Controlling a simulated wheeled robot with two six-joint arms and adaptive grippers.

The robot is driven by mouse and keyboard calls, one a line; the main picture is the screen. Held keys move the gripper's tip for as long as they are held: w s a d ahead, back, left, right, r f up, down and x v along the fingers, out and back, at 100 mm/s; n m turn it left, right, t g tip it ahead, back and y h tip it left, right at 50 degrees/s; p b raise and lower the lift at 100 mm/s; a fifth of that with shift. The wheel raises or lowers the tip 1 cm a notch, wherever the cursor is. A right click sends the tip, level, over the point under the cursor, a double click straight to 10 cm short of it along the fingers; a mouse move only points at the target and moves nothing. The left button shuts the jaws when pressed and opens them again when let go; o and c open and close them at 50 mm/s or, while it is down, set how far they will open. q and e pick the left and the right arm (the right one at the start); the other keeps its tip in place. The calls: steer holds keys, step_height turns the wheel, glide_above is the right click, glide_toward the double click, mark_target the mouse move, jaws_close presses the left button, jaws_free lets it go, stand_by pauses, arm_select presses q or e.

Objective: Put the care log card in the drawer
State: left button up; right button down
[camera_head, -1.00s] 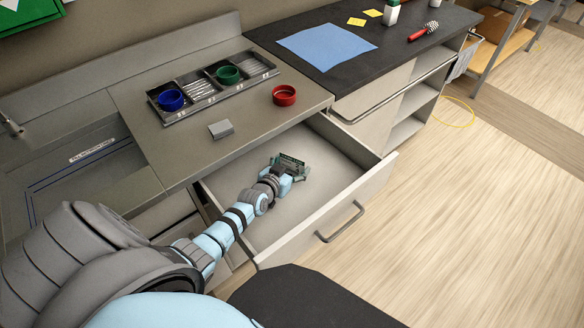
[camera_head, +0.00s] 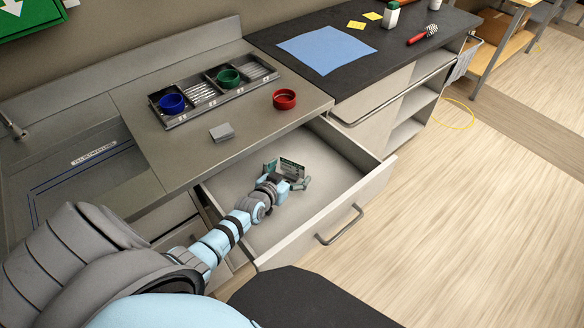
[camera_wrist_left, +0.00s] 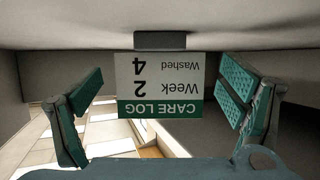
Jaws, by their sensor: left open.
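The care log card (camera_head: 292,168), white with a green band, is inside the open drawer (camera_head: 328,155). In the left wrist view the card (camera_wrist_left: 160,85) shows upside down, reading "CARE LOG Week 2 Washed 4", with a dark block at its far edge, against the pale drawer floor. My left gripper (camera_head: 286,176) is inside the drawer, open, with its green fingers spread apart on either side of the card. Gaps show between the card and both fingers. My right gripper is not in view.
The counter above the drawer holds a divided tray (camera_head: 214,92) with a blue cup (camera_head: 172,103) and a green cup (camera_head: 228,78), a red cup (camera_head: 286,99) and a small grey block (camera_head: 222,132). The drawer's front panel and handle (camera_head: 340,225) face the open floor.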

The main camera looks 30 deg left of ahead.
arm_select(q)
steer(key=p+v, duration=0.2)
steer(key=v, duration=0.1)
steer(key=p+v, duration=0.2)
steer(key=v, duration=0.1)
steer(key=p+v, duration=0.2)
steer(key=v, duration=0.2)
steer(key=shift+w+r, duration=0.1)
steer(key=shift+r, duration=0.25)
steer(key=shift+s, duration=0.2)
steer(key=shift+f, duration=0.15)
